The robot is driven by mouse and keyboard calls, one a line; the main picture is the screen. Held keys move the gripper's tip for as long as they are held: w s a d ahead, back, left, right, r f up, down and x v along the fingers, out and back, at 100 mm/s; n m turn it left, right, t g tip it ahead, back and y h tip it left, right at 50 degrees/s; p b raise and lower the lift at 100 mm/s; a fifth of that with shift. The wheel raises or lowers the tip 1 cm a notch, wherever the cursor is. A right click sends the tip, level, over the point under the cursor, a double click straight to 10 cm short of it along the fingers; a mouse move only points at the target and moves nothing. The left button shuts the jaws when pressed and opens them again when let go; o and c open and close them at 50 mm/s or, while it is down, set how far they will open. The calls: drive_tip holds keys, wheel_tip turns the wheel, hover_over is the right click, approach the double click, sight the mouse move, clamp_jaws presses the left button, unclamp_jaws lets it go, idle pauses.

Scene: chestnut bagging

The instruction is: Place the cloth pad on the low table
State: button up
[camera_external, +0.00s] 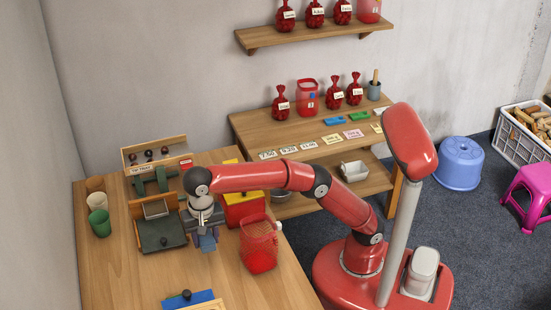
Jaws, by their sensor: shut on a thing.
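My gripper (207,232) points down over the front wooden table (120,272). It is shut on a small blue-grey piece that looks like the cloth pad (208,244); the fingers hide part of it. I cannot tell whether the pad touches the tabletop. A second wooden table (240,124) with a lower shelf stands against the back wall. I cannot tell which table is the low one.
A red box with a yellow top (243,209) stands behind the mesh bag. Several cups (99,222) line the left edge. A blue board (190,300) lies at the front. The table's front left is clear.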

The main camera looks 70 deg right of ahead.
drive_tip(key=shift+r, duration=0.55)
drive_tip(key=shift+w+d, duration=0.2)
drive_tip(key=w+d+r+n, duration=0.15)
drive_tip(key=w+d, duration=0.25)
drive_tip(key=d, duration=0.7)
drive_tip(key=w+d+r, duration=0.2)
drive_tip(key=w+d, duration=0.2)
drive_tip(key=d, duration=0.6)
drive_tip(key=w+d+r+n, duration=0.15)
drive_tip(key=w+d, duration=0.25)
drive_tip(key=d, duration=0.7)
drive_tip(key=w+d+f+m, duration=0.2)
drive_tip(key=d+f+m, duration=0.1)
drive_tip(key=d, duration=0.4)
drive_tip(key=w+d+f+m, duration=0.3)
drive_tip(key=d, duration=0.4)
drive_tip(key=w+d+f+m, duration=0.2)
drive_tip(key=d+f, duration=0.1)
drive_tip(key=d, duration=0.4)
drive_tip(key=shift+w+m, duration=0.15)
drive_tip(key=shift+m, duration=0.25)
drive_tip(key=d+f+m, duration=0.4)
drive_tip(key=d+f, duration=0.1)
drive_tip(key=d, duration=0.7)
drive_tip(key=m, duration=0.4)
hover_over(268, 143)
wheel_tip(268, 143, down, 5)
drive_tip(key=shift+f, duration=3.9)
